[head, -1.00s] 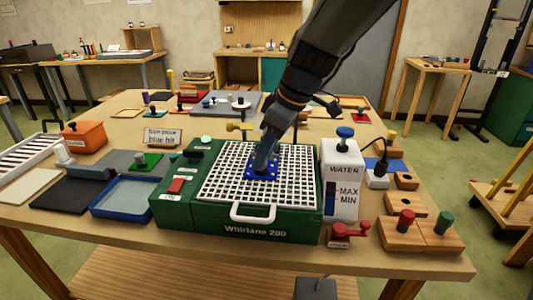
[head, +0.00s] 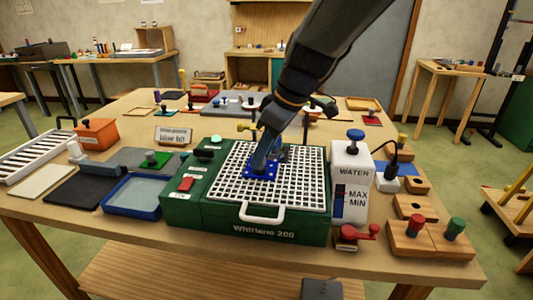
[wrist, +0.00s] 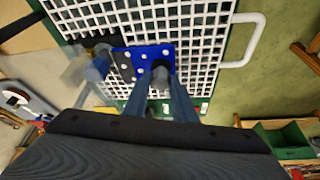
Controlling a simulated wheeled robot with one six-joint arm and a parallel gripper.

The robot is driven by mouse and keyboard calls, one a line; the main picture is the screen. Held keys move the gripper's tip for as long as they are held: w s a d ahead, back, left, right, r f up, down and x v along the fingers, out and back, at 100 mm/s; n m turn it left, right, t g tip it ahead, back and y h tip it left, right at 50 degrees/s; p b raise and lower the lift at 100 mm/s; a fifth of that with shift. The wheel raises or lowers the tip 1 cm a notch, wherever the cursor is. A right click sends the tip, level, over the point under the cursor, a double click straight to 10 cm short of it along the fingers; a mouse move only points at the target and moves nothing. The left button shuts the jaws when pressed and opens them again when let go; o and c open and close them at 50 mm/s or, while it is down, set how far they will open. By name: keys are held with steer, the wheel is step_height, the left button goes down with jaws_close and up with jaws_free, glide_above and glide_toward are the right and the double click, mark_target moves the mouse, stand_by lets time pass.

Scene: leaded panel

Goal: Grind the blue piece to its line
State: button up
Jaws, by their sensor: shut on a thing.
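In the wrist view the fingers (wrist: 165,85) meet at the knob. A dark part lies beside the piece's left edge. I cannot make out a line on the piece.
A white water tank (head: 351,180) stands right of the grinder, with a red-handled part (head: 357,234) before it. A blue tray (head: 132,196) stands left. Wooden blocks with coloured knobs (head: 432,238) sit at the right corner. A card (head: 173,136) stands behind.

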steer(key=shift+d, duration=0.1)
stand_by(0.3)
steer(key=shift+s+d+b, duration=0.25)
steer(key=shift+d+b, duration=0.1)
steer(key=shift+d, duration=0.95)
steer(key=shift+d, duration=0.15)
steer(key=shift+d+b, duration=0.35)
steer(key=shift+d, duration=0.9)
steer(key=shift+a, duration=0.2)
steer(key=shift+a, duration=1.2)
